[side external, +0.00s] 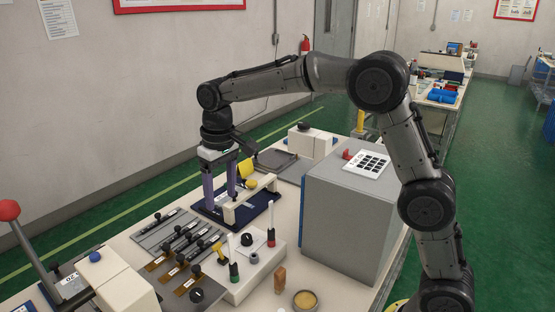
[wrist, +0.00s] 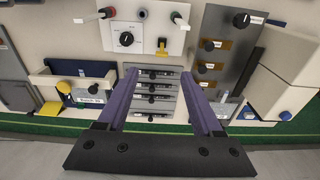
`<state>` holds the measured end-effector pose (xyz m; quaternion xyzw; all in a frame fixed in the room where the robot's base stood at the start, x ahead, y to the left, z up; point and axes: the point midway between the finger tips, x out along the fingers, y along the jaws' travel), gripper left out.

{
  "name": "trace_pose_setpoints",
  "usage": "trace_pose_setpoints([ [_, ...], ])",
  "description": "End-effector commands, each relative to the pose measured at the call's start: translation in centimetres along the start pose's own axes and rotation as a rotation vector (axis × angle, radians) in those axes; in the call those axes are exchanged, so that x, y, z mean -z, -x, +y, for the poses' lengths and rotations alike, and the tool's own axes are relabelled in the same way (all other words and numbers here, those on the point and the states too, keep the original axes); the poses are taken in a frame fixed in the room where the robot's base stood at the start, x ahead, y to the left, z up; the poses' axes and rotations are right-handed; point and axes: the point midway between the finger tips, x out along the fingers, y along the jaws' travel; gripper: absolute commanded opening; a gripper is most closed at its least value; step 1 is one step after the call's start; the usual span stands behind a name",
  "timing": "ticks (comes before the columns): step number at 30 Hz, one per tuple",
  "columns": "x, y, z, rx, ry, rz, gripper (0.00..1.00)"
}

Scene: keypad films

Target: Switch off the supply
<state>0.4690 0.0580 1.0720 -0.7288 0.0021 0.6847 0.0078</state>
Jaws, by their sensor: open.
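My gripper (side external: 220,199) is open, with two purple fingers pointing down and nothing between them. In the side view it is over or beside the dark blue tray (side external: 262,199). In the wrist view the fingers (wrist: 158,72) frame a grey panel (wrist: 152,81) with several black-knobbed sliders. A white box carries a black dial (wrist: 126,38), a yellow switch (wrist: 162,45) and two white-handled levers, one with a red base (wrist: 180,21). A grey plate with brown strips has another black dial (wrist: 241,20). Labels are too small to read, so I cannot tell which control is the supply.
A big grey box with a keypad (side external: 366,161) stands right of the controls. A red-balled lever (side external: 9,210) rises at front left. A cream block with a blue button (side external: 95,257) stands near it. A wooden block (side external: 279,280) and round dish (side external: 305,300) are at the front.

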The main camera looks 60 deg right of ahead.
Motion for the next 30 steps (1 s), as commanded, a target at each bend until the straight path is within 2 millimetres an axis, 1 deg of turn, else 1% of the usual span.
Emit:
trace_pose_setpoints([
  [1,-0.4,1.0,0.2,0.002,-0.004,0.017,0.68],
  [3,-0.8,2.2,0.5,0.004,-0.008,0.037,0.68],
  [8,-2.4,4.5,1.1,0.009,-0.018,0.076,0.68],
  [15,-5.3,7.5,2.1,0.014,-0.031,0.135,0.68],
  [21,-8.2,9.5,2.9,0.017,-0.037,0.184,0.68],
  [27,-10.6,10.6,3.5,0.019,-0.040,0.221,0.68],
  [30,-11.4,10.9,3.7,0.019,-0.041,0.233,0.68],
])
